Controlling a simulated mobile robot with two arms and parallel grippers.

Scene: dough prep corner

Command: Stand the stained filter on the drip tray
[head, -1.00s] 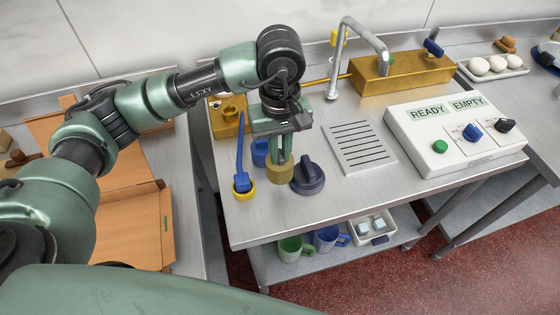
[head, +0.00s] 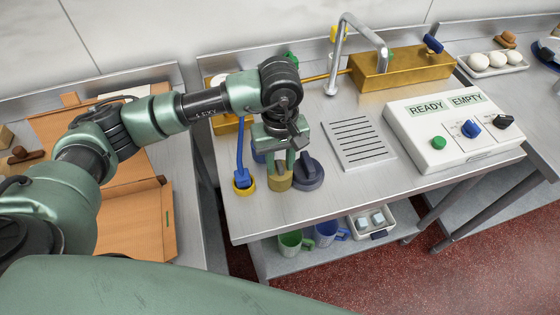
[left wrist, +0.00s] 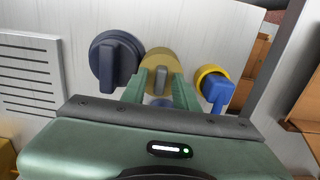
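The stained filter, an olive-yellow round piece with a raised grip (head: 279,181), stands on the steel counter below my left gripper (head: 280,165). It also shows in the left wrist view (left wrist: 157,58), with its grip between my left fingertips (left wrist: 161,78). The left fingers look spread to either side of the grip; contact is not clear. The drip tray (head: 358,145) is a slotted metal plate to the right, bare on top. It shows at the left of the wrist view (left wrist: 30,72). My right gripper is not in view.
A dark blue-grey filter (head: 309,174) stands close right of the stained one. A blue brush-like tool in a yellow ring (head: 243,180) stands left. A tall faucet (head: 340,50) rises behind the tray, and a white control box (head: 450,130) stands right. The counter's front is clear.

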